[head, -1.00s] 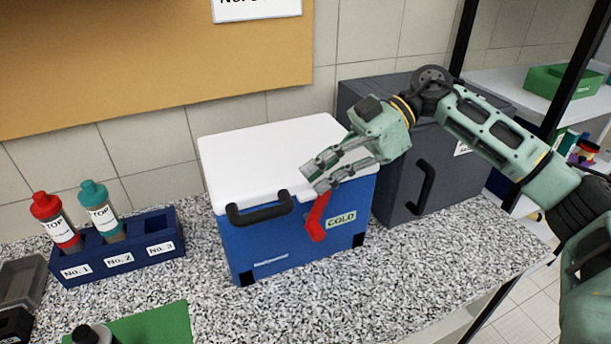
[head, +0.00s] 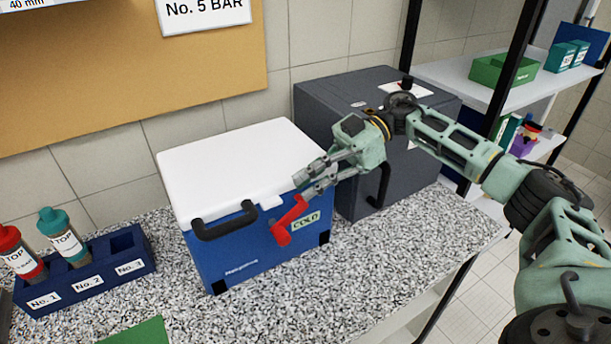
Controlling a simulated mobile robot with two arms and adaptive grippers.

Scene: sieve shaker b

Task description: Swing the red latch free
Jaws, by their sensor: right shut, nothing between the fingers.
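The blue cooler box (head: 250,254) with a white lid (head: 225,165) stands on the counter, its lid down. The red latch (head: 287,223) is on its front face, beside the COLD label, tilted with its lower end to the left. My right gripper (head: 302,187) is shut and empty, its fingertips at the latch's upper end by the lid's front edge. I cannot tell whether they touch the latch. The fingers partly cover the lid's right front corner. My left gripper is not in view.
A black handle (head: 225,222) sticks out of the cooler's front, left of the latch. A dark grey box (head: 345,95) stands close behind on the right. A blue rack (head: 75,287) with two bottles is at left. Speckled counter (head: 350,290) in front is clear.

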